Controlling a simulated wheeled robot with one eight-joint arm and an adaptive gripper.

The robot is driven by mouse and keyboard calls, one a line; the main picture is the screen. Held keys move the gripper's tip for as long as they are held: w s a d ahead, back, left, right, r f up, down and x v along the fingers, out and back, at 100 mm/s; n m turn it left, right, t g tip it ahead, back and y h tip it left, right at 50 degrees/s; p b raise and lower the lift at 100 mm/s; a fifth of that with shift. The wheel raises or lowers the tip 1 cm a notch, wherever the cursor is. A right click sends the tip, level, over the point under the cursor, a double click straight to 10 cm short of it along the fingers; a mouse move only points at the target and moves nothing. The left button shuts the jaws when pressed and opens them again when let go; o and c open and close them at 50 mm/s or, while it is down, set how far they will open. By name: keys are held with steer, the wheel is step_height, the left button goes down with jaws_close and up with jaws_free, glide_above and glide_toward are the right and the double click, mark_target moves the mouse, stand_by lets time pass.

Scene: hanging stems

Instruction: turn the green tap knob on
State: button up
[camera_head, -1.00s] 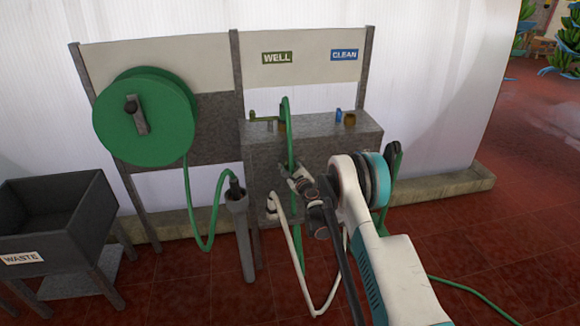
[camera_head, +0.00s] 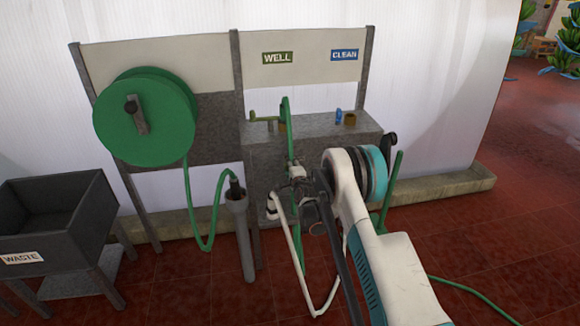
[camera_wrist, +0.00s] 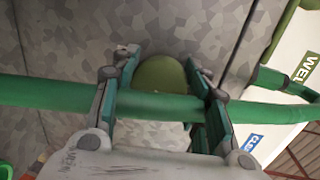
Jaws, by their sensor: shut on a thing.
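The green tap knob (camera_wrist: 162,75) is a rounded olive-green shape against the mottled grey stand in the wrist view. A green hose (camera_wrist: 155,105) crosses the wrist view in front of the knob's lower part and passes between the fingers. In the head view, my gripper (camera_head: 295,170) is at the front face of the grey stand (camera_head: 340,140), beside the hanging hose (camera_head: 288,135). The knob cannot be made out there.
A green WELL sign (camera_head: 277,57) and a blue CLEAN sign (camera_head: 344,55) are on the panel above. A green hose reel (camera_head: 165,115) hangs left, with a grey tube holder (camera_head: 237,215) below. A dark WASTE bin (camera_head: 60,210) stands far left.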

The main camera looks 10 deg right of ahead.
steer(key=shift+a+f+n+h, duration=0.1)
steer(key=shift+n+h, duration=0.2)
steer(key=shift+n, duration=0.9)
steer(key=o, duration=1.1)
steer(key=s, duration=0.4)
steer(key=s+r, duration=0.1)
steer(key=s, duration=0.3)
steer(key=s+r, duration=0.1)
steer(key=s, duration=0.3)
steer(key=shift+w, duration=0.1)
